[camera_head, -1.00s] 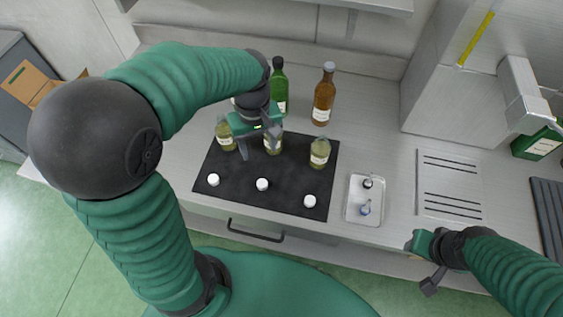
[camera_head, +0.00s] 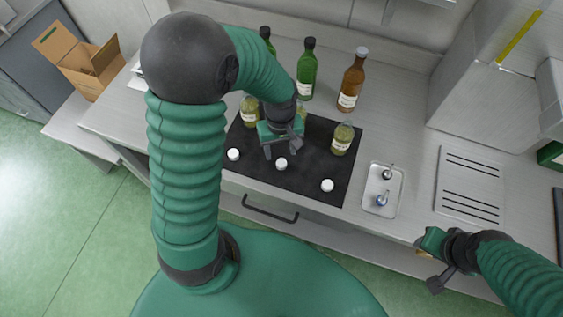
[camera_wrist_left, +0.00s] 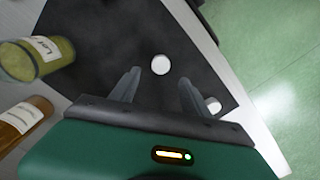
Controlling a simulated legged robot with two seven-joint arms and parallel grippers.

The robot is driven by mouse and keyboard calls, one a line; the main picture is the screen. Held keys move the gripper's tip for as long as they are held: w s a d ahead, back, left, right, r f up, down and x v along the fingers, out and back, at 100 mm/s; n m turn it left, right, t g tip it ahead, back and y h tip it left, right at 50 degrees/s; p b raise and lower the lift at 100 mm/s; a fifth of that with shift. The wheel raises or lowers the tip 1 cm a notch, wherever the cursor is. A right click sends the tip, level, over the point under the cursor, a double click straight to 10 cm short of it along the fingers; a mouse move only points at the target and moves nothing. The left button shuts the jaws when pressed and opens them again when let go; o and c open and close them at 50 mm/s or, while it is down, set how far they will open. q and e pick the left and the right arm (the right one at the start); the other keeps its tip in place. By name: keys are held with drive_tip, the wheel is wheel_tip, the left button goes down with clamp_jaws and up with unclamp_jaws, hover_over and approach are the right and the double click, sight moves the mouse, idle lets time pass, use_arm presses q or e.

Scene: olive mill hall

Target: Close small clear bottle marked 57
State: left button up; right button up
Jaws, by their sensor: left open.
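Three small clear bottles with yellowish contents stand along the back of a black mat (camera_head: 299,181): a left one (camera_head: 250,112), a right one (camera_head: 343,139) and a middle one mostly hidden behind my left gripper. Their label numbers are too small to read. Three white caps lie along the mat's front: left (camera_head: 233,154), middle (camera_head: 281,164) and right (camera_head: 327,186). My left gripper (camera_head: 283,148) is open and empty, just behind the middle cap in the head view. In the left wrist view, one cap (camera_wrist_left: 160,65) shows between the fingertips, apart from them. My right gripper (camera_head: 434,262) hangs at the counter's front edge.
Behind the mat stand green bottles (camera_head: 307,70) and a brown bottle (camera_head: 352,82). A small tray (camera_head: 374,206) with two small items lies right of the mat, beside a slotted plate (camera_head: 470,186). An open cardboard box (camera_head: 85,65) is at far left.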

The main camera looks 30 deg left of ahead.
sight(282, 162)
use_arm(q)
drive_tip(key=f, duration=0.4)
drive_tip(key=shift+s+d+f, duration=0.25)
drive_tip(key=shift+s+d, duration=0.1)
drive_tip(key=shift+d, duration=0.05)
drive_tip(key=shift+w+f, duration=0.15)
drive_tip(key=shift+f, duration=0.25)
drive_tip(key=shift+a, duration=0.1)
drive_tip(key=shift+r, duration=0.1)
clamp_jaws()
